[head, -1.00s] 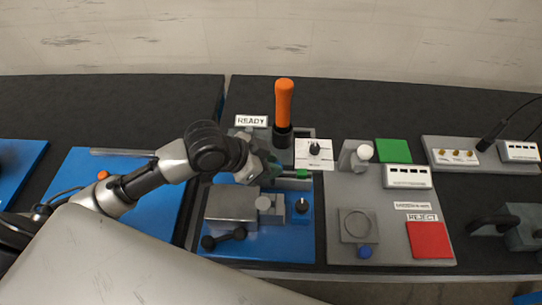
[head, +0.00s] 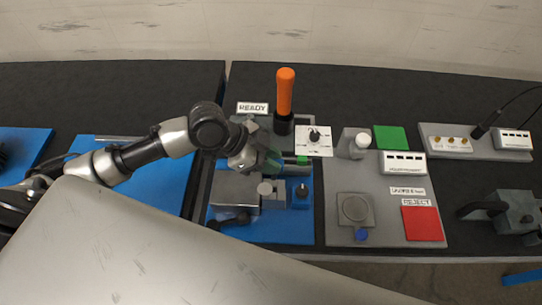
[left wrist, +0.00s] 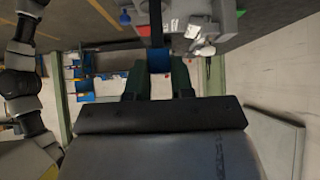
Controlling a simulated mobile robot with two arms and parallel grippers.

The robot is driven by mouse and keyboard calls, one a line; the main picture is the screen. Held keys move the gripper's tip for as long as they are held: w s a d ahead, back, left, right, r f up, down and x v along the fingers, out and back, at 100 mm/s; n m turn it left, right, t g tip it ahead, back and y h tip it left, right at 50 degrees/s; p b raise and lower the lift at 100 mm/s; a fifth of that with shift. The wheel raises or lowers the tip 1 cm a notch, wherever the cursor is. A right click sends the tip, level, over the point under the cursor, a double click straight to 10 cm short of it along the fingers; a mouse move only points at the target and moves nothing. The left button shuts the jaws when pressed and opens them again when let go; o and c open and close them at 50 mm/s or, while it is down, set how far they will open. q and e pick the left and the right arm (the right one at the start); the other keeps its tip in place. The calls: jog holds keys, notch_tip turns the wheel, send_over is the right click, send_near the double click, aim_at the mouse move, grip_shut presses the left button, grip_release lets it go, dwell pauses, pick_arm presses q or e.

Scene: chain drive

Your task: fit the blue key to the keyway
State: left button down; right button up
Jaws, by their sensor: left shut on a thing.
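My left gripper (head: 274,162) reaches in from the left in the head view, over the rear of the blue fixture plate (head: 270,232). Its greenish fingers are beside a grey horizontal shaft (head: 297,171) with a green piece (head: 303,160) near it. In the left wrist view my left gripper (left wrist: 159,66) has its two dark green fingers shut on a small blue block, the blue key (left wrist: 158,61). The key is hidden by the hand in the head view. I cannot make out the keyway or whether the key touches the shaft. My right gripper is not in view.
An orange-handled tool (head: 285,92) stands upright just behind the gripper. A grey block (head: 236,188) and a dark double-ended knob (head: 233,219) are in front. To the right are a white dial plate (head: 314,140), a grey plate (head: 382,232) and a red reject pad (head: 423,223).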

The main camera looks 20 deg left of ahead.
pick_arm(q)
jog(key=shift+f+b, duration=1.5)
jog(key=shift+f, duration=1.05)
jog(key=shift+p, duration=0.55)
jog(key=shift+f+b, duration=2.1)
jog(key=shift+f, duration=1)
jog(key=c, duration=0.9)
grip_release()
